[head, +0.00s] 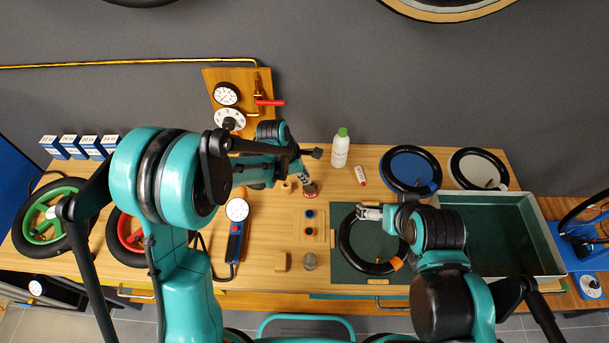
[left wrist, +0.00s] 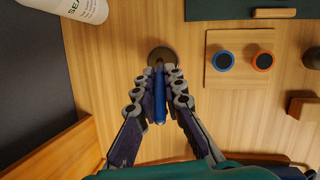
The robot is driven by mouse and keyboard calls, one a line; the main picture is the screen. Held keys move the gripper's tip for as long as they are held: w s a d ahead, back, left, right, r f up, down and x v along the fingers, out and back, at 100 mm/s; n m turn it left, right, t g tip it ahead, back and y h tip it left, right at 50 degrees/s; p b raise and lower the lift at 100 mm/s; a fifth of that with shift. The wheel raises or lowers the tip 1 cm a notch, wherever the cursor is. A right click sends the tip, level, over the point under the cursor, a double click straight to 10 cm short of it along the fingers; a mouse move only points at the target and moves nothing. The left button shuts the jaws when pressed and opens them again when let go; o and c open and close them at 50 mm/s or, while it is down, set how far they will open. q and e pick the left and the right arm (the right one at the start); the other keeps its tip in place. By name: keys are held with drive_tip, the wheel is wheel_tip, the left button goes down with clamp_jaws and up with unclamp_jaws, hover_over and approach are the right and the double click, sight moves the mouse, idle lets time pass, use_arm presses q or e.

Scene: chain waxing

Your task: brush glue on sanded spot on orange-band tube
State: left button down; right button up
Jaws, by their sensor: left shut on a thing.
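The orange-band tube (head: 345,252) is a black ring lying on the green mat (head: 340,277), with its orange band (head: 396,264) at the lower right. My left gripper (head: 305,180) is shut on a blue-handled brush; the handle (left wrist: 160,105) points along the fingers in the left wrist view. The brush's far end is over or in a small round dark pot (left wrist: 160,56); I cannot tell whether it touches. The pot also shows in the head view (head: 311,191). My right gripper (head: 370,212) is at the tube's upper side; its fingers are too small to read. The sanded spot is not discernible.
A wooden block (head: 322,238) with blue and orange discs lies left of the mat. A white bottle (head: 341,153) with a green cap and a small red-and-white tube (head: 360,175) stand behind. Blue- (head: 410,169) and white-centred (head: 478,168) rings and a green basin (head: 500,240) are on the right.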

use_arm(q)
drive_tip(key=shift+f+b, duration=0.5)
drive_tip(key=shift+f, duration=0.05)
idle(0.4)
idle(1.4)
drive_tip(key=shift+r+p, duration=2.05)
drive_tip(key=shift+r, duration=1.45)
drive_tip(key=shift+f, duration=0.1)
